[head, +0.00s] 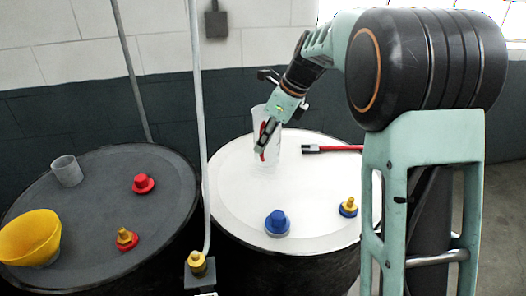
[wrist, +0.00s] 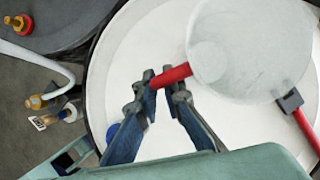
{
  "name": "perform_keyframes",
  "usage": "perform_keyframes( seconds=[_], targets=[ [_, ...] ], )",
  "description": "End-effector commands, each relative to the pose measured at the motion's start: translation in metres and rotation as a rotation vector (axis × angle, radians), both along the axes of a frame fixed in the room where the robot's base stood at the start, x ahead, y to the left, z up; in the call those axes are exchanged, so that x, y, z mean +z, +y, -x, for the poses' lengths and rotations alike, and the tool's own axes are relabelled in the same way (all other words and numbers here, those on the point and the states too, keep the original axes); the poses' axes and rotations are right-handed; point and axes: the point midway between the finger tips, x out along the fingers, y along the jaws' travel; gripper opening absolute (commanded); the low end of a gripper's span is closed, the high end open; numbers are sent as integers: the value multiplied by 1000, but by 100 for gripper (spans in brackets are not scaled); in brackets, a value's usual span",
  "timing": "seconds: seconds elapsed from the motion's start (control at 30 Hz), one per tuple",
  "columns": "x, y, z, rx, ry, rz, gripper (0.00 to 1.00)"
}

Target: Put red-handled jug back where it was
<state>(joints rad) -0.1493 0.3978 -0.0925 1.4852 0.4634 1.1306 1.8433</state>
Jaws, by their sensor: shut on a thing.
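The jug (head: 274,148) is a tall translucent vessel with a red handle. It is at the back left of the white drum top (head: 240,205) and looks close to upright. My gripper (head: 263,148) is shut on its red handle. In the wrist view the handle (wrist: 176,75) runs between the fingertips (wrist: 163,84), and the jug's round body (wrist: 250,50) is to the right of them. I cannot tell whether the jug's base touches the drum top.
A red-handled tool with a dark head (head: 335,149) lies right of the jug. A blue cap (head: 277,223) and a yellow fitting (head: 348,207) stand nearer the front. The dark drum (head: 85,205) holds a cup, a yellow bowl and small fittings. A pale pipe (head: 197,110) rises between the drums.

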Motion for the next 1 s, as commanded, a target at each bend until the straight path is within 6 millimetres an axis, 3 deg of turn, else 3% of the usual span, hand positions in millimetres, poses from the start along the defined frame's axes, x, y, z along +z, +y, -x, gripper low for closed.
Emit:
perform_keyframes(
  seconds=[0.2, 0.57, 0.6, 0.73, 1.0],
  targets=[
    [-31, -1, 0, -1, 2, 0, 0],
    [-35, -1, 0, -1, 2, 0, 0],
    [-35, -1, 0, -1, 2, 0, 11],
    [-35, -1, 0, -1, 2, 0, 25],
    [-34, -1, 0, 0, 2, 0, 25]
  ],
)
